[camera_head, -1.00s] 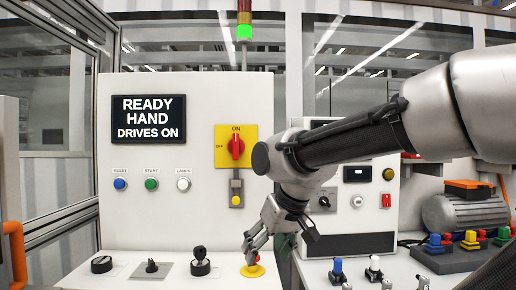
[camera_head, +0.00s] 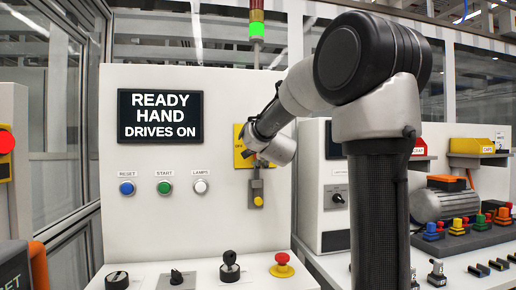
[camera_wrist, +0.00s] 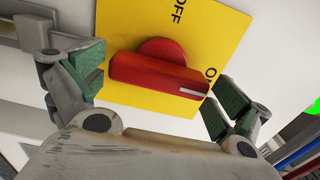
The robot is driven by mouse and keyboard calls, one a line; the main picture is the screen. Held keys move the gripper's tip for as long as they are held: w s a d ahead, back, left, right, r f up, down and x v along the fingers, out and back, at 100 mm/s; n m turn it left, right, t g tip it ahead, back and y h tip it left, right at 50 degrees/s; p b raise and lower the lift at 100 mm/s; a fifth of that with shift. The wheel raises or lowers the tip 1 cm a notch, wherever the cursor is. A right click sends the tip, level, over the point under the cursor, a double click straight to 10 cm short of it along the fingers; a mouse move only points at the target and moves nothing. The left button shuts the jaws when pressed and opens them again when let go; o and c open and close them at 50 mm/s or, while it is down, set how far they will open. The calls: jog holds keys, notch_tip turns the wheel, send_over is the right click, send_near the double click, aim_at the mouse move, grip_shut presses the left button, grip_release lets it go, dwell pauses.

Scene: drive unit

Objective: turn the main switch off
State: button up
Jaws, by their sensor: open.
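The main switch is a red rotary handle (camera_wrist: 155,68) on a yellow plate (camera_wrist: 215,55), seen close in the wrist view. The white mark on the handle's right end points toward the ON lettering; OFF is at the plate's top. My gripper (camera_wrist: 152,92) is open, with one green-padded finger beyond each end of the handle, apart from it as far as I can see. In the head view the yellow plate (camera_head: 238,147) shows only in part; my arm hides the handle and most of my fingers.
The display (camera_head: 160,116) reads READY HAND DRIVES ON, and the green lamp (camera_head: 256,33) is lit. A grey latch with a yellow button (camera_head: 257,201) hangs just below the switch. A red emergency button (camera_head: 282,259) and several knobs stand on the ledge below.

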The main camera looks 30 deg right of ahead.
jog(key=shift+x, duration=0.8)
jog(key=c, duration=0.7)
